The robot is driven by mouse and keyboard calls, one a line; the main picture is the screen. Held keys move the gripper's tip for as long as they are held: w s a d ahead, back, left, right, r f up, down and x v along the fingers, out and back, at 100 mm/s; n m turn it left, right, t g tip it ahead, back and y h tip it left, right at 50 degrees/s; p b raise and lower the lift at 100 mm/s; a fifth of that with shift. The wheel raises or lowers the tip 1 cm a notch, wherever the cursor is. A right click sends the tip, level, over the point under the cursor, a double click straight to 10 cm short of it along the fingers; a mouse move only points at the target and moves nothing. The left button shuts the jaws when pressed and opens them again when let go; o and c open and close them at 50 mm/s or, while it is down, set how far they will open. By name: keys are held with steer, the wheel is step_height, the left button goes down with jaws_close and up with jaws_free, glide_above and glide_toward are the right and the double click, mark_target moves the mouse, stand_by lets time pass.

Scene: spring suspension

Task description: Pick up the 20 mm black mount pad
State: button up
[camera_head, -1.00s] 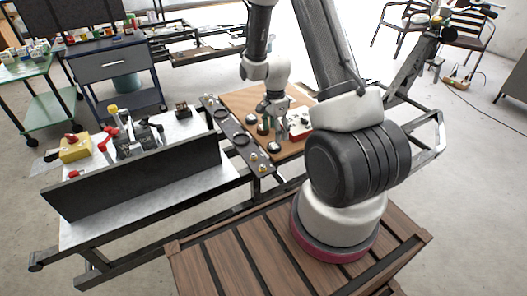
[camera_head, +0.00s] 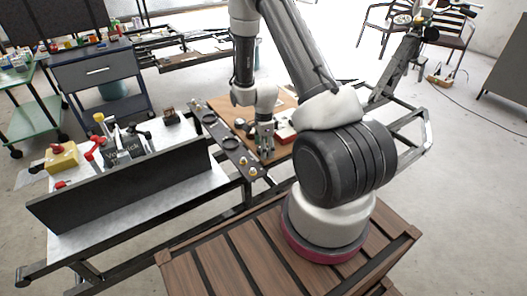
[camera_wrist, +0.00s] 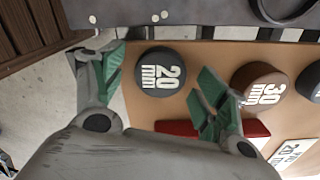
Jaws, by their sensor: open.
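The 20 mm black mount pad (camera_wrist: 160,72) is a round dark disc marked "20 mm" in white. In the wrist view it lies on the wooden board (camera_wrist: 210,60), near the board's left edge. My gripper (camera_wrist: 158,80) is open, with one green-lined finger to the left of the pad and the other to its lower right. The pad shows in the gap between them, and I see no finger touching it. In the head view my gripper (camera_head: 265,150) is over the board beside the dark rail, and the pad cannot be made out there.
A brown "30 mm" pad (camera_wrist: 259,88) lies right of the black one, close to the right finger. Another dark pad (camera_wrist: 311,82) is at the right edge. A red object (camera_wrist: 190,128) and a printed card (camera_wrist: 297,157) lie nearby. A dark rail (camera_wrist: 180,14) borders the board.

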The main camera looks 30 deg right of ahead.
steer(key=c, duration=1.1)
